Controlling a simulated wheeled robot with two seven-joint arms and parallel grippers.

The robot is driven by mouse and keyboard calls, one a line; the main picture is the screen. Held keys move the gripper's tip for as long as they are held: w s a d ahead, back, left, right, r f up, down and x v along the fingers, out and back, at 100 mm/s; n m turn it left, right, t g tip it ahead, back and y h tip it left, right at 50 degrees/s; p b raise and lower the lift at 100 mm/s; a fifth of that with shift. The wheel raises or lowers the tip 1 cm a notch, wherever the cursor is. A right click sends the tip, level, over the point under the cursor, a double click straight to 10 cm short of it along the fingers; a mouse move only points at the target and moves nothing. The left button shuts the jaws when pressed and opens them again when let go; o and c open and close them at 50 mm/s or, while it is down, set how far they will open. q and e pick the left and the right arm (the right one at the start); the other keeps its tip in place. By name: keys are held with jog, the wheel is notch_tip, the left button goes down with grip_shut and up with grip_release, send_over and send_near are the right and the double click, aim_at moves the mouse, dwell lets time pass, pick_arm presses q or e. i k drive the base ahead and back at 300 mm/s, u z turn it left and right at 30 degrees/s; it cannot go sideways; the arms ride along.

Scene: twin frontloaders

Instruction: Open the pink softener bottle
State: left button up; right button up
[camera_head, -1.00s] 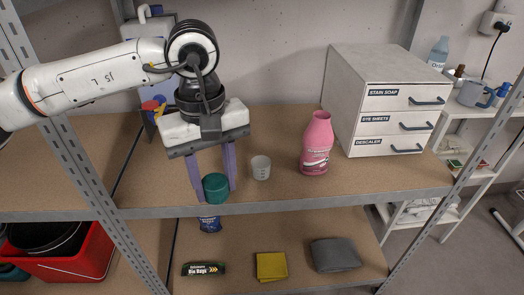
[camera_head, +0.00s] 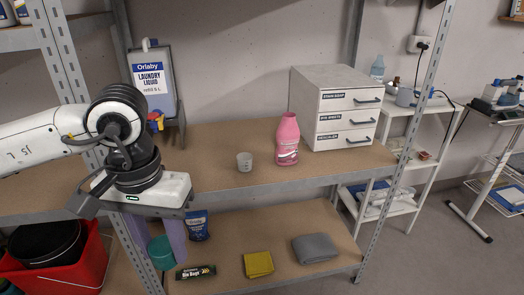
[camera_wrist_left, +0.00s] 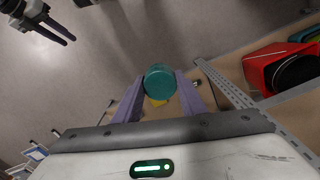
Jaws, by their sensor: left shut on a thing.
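The pink softener bottle (camera_head: 287,142) stands upright on the upper shelf, left of the drawer box, with no cap visible on its neck. My left gripper (camera_head: 158,254) is in front of the shelf at the lower left, well away from the bottle. It is shut on a teal cap (camera_head: 161,251). The wrist view shows the cap (camera_wrist_left: 160,81) between the two purple fingers. My right gripper (camera_wrist_left: 58,32) shows small at the top left of the wrist view, over the floor; its finger gap is unclear.
A shelf post (camera_head: 70,70) stands near my left arm. A red tub (camera_head: 85,275) sits low left.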

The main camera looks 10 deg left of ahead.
aim_at(287, 135)
jog(key=z, duration=0.3)
jog(key=i, duration=1.55)
jog(key=u, duration=0.4)
